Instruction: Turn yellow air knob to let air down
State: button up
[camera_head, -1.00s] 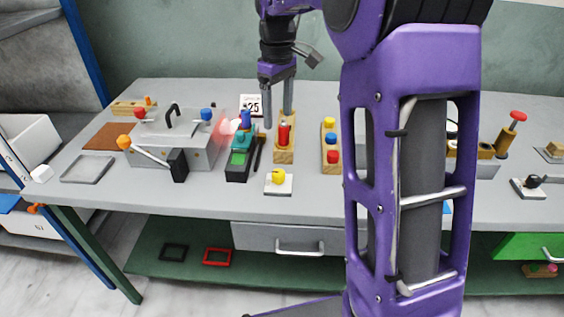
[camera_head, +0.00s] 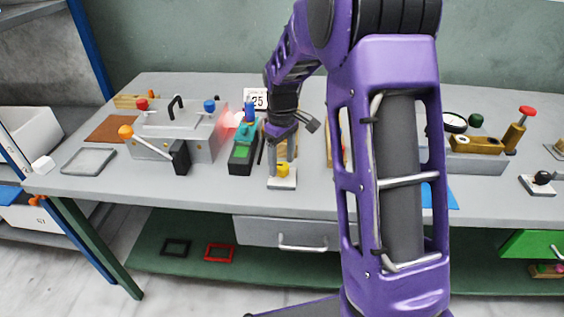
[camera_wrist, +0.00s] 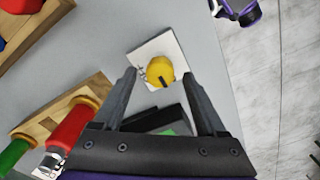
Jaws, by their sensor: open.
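The yellow air knob (camera_head: 283,171) sits on a small white plate (camera_head: 283,184) near the front edge of the table. In the wrist view the knob (camera_wrist: 160,71) is round with a dark pointer mark, on its pale plate (camera_wrist: 143,53). In the wrist view my gripper (camera_wrist: 177,78) is open, with one fingertip on each side of the knob. Neither fingertip clearly touches it, and the exact height gap cannot be told.
A grey press box (camera_head: 180,135) with an orange-tipped lever is further left. Wooden blocks with coloured plungers (camera_wrist: 65,115) show in the wrist view. My arm hides part of the table.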

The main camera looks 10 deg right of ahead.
jog(key=shift+f, duration=0.2)
grip_shut()
dwell(0.3)
